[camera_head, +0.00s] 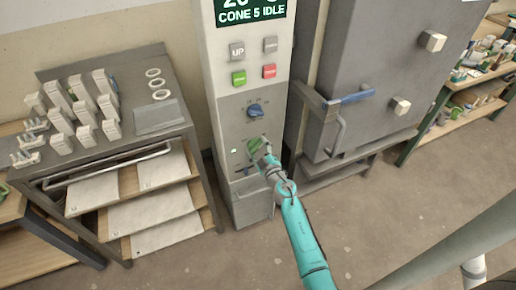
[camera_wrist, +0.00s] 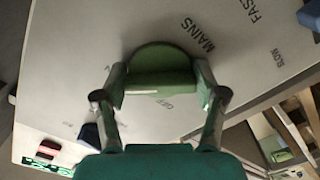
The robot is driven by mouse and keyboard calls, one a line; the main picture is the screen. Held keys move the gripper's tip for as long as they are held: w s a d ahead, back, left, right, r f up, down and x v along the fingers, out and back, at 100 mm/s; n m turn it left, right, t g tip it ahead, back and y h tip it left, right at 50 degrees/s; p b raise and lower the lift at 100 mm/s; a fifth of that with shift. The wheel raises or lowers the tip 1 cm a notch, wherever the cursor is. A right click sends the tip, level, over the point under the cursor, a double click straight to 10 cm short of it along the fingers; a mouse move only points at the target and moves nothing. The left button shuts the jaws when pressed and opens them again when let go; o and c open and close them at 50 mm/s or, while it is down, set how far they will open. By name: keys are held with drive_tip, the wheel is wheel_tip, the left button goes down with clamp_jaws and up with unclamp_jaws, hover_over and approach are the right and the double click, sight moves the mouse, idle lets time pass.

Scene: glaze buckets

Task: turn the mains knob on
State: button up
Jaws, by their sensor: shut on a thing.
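The green mains knob (camera_head: 254,145) is on the lower front of the grey control column, below a blue knob. In the wrist view the green knob (camera_wrist: 162,62) is a round disc with a raised grip bar, and a short white mark shows on the bar. The word MAINS is printed beside it, and a small label that looks like OFF lies near the bar. My gripper (camera_wrist: 162,86) is shut on the bar, one finger on each side. In the head view my gripper (camera_head: 264,156) reaches the knob from below right and partly covers it.
The blue knob (camera_head: 255,111) sits just above, under several push buttons (camera_head: 239,78) and a display (camera_head: 252,12) reading CONE 5 IDLE. A grey kiln (camera_head: 385,65) with a blue handle stands to the right. A metal rack (camera_head: 163,119) with trays stands left.

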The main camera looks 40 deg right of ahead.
drive_tip(key=o, duration=1.1)
drive_tip(key=shift+o, duration=0.2)
drive_tip(key=shift+s, duration=0.1)
drive_tip(key=v, duration=1.2)
